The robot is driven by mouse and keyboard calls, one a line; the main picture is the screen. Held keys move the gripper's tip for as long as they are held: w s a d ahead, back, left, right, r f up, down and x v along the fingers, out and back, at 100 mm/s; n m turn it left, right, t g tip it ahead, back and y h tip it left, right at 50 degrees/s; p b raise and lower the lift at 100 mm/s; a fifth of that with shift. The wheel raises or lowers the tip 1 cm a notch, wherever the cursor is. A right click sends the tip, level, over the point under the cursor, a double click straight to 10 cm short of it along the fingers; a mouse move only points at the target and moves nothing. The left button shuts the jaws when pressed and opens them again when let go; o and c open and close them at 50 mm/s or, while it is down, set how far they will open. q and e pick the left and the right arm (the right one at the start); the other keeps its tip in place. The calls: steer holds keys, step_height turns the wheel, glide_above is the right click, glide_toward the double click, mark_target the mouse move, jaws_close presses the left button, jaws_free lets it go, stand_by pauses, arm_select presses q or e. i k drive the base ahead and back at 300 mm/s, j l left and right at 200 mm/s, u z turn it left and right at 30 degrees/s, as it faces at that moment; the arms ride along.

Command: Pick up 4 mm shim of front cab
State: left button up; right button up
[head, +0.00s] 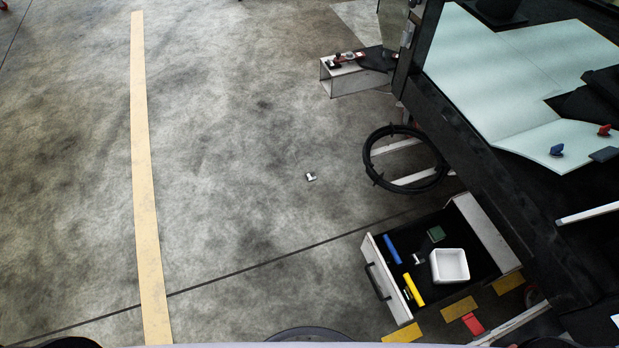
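I cannot tell for sure which piece is the 4 mm shim. A small silvery-white piece (311,176) lies alone on the concrete floor near the middle of the head view. A similar small pale piece (418,259) lies in the open drawer (383,292) at the lower right. The same drawer holds a blue bar (392,249), a yellow bar (413,289), a dark green block (436,234) and a white square bin (450,265). Neither of my grippers is in view.
The dark trolley or cab structure (490,170) fills the right side. Yellow and red floor patches (459,309) lie below the drawer. The floor left of these is clear, with a tan stripe (147,180).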

mark_target(308, 177)
steer(key=i+z, duration=0.1)
steer(key=z, duration=0.55)
steer(key=i+j+z, duration=0.35)
steer(key=j+z, duration=0.15)
steer(key=j, duration=0.25)
steer(key=i+j+z, duration=0.25)
steer(key=j, duration=0.2)
steer(key=j+z, duration=0.25)
steer(key=j, duration=0.15)
